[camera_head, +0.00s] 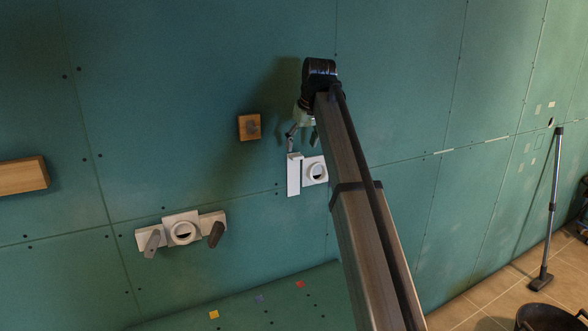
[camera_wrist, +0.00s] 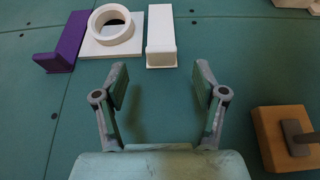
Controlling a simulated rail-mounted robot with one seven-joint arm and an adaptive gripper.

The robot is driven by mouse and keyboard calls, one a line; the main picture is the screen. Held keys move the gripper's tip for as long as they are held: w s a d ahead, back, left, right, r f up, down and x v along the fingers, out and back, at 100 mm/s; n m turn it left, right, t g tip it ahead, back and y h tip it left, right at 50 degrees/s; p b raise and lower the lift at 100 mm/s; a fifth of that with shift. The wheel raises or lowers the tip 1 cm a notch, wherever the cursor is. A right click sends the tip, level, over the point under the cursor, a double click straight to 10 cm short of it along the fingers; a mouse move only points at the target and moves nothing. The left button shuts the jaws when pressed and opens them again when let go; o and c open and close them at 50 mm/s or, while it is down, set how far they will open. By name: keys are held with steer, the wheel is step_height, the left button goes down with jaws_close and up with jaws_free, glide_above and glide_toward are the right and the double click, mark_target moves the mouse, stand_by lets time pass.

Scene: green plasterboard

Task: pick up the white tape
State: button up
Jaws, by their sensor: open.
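The white tape (camera_wrist: 94,28) is a ring sitting against a white square plate (camera_wrist: 92,48) at the top left of the wrist view. In the head view the white tape (camera_head: 310,172) shows just below my gripper, left of my arm. My gripper (camera_wrist: 162,82) is open, with nothing between its fingers. It is apart from the tape, which lies beyond the left fingertip in the wrist view. In the head view my gripper (camera_head: 302,139) is partly hidden by my arm.
A white holder (camera_wrist: 160,35) and a purple holder (camera_wrist: 62,48) flank the plate. A wooden block (camera_head: 249,127) is mounted nearby. Another white ring (camera_head: 182,232) sits lower left between grey and dark pieces. A longer wooden block (camera_head: 22,175) is at far left. Green board between is clear.

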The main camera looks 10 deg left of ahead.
mark_target(298, 156)
steer(key=shift+p+x, duration=1.25)
steer(key=shift+x, duration=2.1)
steer(key=c, duration=1)
